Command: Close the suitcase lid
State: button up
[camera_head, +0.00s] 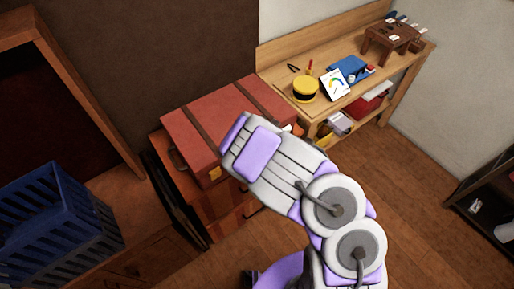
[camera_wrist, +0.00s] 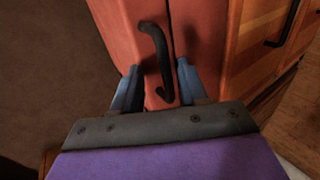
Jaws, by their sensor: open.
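The red-brown suitcase (camera_head: 208,117) with dark straps lies at the centre left in the head view. Its top looks flat; whether a gap remains under the lid is unclear. My arm hides its right front part. In the wrist view a red leather surface (camera_wrist: 118,30) carries a black curved handle (camera_wrist: 157,50), with a dark line beside it. My gripper (camera_wrist: 156,75) is open, its two blue fingers on either side of the handle's lower part. Contact with the handle cannot be told. The fingers are hidden in the head view.
An orange-brown case or chest (camera_head: 225,198) stands beneath the suitcase. A blue crate (camera_head: 60,225) is at the lower left. A wooden workbench (camera_head: 283,72) with tools is behind to the right. Wooden floor (camera_head: 410,175) is clear at the right.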

jog(key=p+v, duration=0.3)
jog(key=p, duration=0.1)
jog(key=shift+s+d+r+p, duration=0.2)
jog(key=shift+s+p, duration=0.1)
jog(key=shift+p, duration=0.6)
jog(key=shift+p+v, duration=2.3)
jog(key=shift+p, duration=1.7)
